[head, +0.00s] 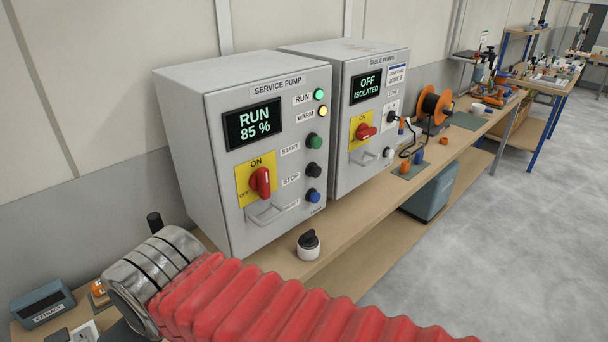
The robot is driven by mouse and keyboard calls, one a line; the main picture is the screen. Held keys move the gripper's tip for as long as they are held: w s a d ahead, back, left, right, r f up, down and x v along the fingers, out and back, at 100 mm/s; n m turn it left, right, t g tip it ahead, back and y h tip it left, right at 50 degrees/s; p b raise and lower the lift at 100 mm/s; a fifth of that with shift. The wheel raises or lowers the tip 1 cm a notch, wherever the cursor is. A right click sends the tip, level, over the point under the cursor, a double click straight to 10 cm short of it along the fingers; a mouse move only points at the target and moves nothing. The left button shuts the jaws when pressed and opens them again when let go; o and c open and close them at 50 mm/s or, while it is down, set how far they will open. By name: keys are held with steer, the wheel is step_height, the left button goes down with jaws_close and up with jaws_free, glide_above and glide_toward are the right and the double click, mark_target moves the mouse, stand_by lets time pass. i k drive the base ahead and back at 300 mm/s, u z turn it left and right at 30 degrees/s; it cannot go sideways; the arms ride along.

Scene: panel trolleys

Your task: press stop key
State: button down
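The stop key (314,170) is a black round button beside the STOP label on the grey service pump box (215,180). A green start button (315,141) sits above it and a blue button (314,196) below it. The box display (254,124) reads RUN 85 %, and the green RUN lamp (319,94) looks lit. A red rotary handle (261,182) on a yellow plate is near ON. My arm, in a red ribbed sleeve, crosses the lower front and ends in a metal collar at lower left. My gripper's fingers do not show. Nothing covers the stop key.
A second grey box (345,150), marked OFF ISOLATED, stands right behind. A loose black-and-white knob (308,245) sits on the wooden bench (365,212) before the boxes. An orange cable reel (434,108) stands further along. Grey floor (500,250) is open to the right.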

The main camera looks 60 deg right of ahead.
mark_target(315, 171)
steer(key=u, duration=0.1)
steer(key=k, duration=1.25)
steer(key=z, duration=0.6)
steer(key=i, duration=1)
steer(key=z, duration=0.25)
